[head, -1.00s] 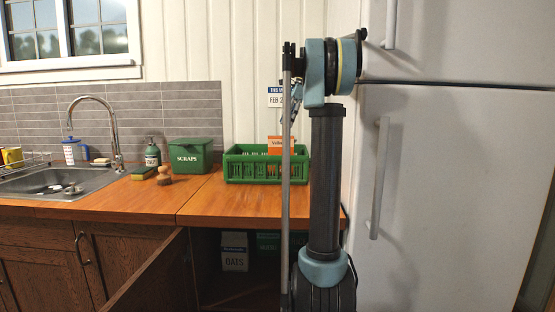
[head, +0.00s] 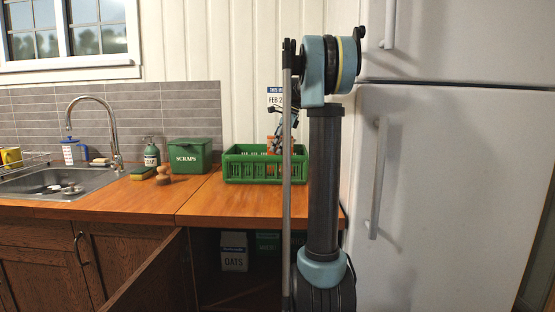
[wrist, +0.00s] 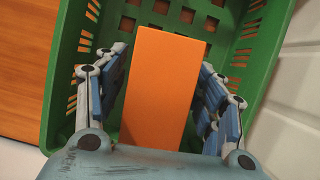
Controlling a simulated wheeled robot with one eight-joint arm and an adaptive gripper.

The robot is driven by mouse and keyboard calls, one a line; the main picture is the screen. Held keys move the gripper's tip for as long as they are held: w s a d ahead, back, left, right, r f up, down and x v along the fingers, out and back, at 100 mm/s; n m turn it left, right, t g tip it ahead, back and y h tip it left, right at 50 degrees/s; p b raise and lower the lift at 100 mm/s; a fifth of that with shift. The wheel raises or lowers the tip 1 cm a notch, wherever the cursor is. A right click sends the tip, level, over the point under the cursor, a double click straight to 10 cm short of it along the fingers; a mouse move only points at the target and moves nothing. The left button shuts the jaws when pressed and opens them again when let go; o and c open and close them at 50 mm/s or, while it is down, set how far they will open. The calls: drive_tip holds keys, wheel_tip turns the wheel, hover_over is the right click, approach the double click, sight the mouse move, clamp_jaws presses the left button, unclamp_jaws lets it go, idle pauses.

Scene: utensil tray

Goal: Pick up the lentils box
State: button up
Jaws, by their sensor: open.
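The lentils box, taken to be the orange box (wrist: 160,90), stands in the green basket (head: 235,176) on the counter. In the wrist view its plain orange face lies between the two fingers of my gripper (wrist: 163,62), one on each side. My gripper is open, with the fingers spread around the box; I cannot tell whether either finger touches it. In the head view my gripper (head: 279,128) is above the basket and hides most of the box. No label shows on the box now.
The basket walls (wrist: 62,85) are close around my fingers. A green scraps bin (head: 190,157) stands left of the basket. The fridge (head: 450,180) rises at the right. A cabinet door (head: 150,275) stands open below, with an oats box (head: 234,255) inside.

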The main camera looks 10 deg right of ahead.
drive_tip(key=shift+a+f, duration=0.1)
drive_tip(key=shift+f, duration=0.15)
drive_tip(key=shift+f, duration=0.2)
idle(0.7)
clamp_jaws()
